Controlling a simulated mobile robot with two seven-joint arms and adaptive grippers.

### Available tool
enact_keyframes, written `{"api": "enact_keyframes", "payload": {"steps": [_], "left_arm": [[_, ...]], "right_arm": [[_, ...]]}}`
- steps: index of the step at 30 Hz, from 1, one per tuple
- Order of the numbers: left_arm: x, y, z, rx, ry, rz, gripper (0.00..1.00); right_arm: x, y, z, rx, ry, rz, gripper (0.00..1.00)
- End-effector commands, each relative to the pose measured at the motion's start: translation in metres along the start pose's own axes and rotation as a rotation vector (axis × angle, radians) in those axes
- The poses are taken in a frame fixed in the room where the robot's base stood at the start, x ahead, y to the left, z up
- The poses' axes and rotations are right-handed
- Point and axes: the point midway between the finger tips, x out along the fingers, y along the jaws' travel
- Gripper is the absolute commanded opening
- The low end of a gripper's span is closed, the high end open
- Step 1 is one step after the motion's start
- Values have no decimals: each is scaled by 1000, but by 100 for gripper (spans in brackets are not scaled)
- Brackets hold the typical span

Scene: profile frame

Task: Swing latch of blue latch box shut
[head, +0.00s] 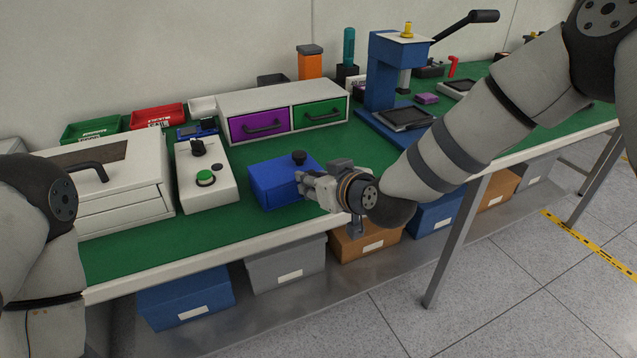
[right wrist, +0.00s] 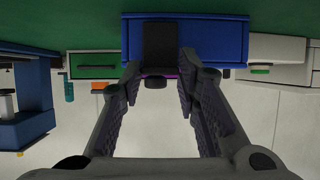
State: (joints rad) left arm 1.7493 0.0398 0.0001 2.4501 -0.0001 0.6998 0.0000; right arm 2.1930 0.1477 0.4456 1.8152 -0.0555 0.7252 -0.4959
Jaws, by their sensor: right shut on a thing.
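The blue latch box (head: 270,188) stands on the green bench top near its front edge, with a black knob (head: 299,157) on top. My right gripper (head: 308,184) is at the box's right end. In the right wrist view, which is upside down, the blue box (right wrist: 215,40) is at the top with a black latch (right wrist: 160,45) on its face. The right gripper's fingers (right wrist: 158,72) are on either side of the latch, shut on it. The exact contact is partly hidden in the head view. My left gripper is not in view.
A white control box (head: 205,180) with a green button stands left of the blue box. Behind is a drawer unit (head: 283,105) with purple and green drawers. A blue press (head: 385,80) stands at the back right. Green bench top is clear around the box's front.

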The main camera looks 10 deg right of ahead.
Motion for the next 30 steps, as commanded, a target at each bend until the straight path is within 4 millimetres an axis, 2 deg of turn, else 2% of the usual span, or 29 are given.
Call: {"api": "enact_keyframes", "payload": {"steps": [6, 7, 9, 17, 20, 30], "left_arm": [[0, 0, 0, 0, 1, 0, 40], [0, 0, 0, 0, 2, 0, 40], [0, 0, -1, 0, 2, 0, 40], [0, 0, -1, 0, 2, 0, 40], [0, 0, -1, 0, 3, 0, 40], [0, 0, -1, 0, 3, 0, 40]], "right_arm": [[0, -1, -2, 1, -11, -1, 2], [0, -1, -2, 0, -11, -1, 36], [0, -1, -2, 0, -10, -1, 50], [0, 0, -2, 0, -9, -1, 50], [-8, 0, -3, 0, -10, -1, 50], [-94, -1, -4, -1, -8, -1, 50]]}}
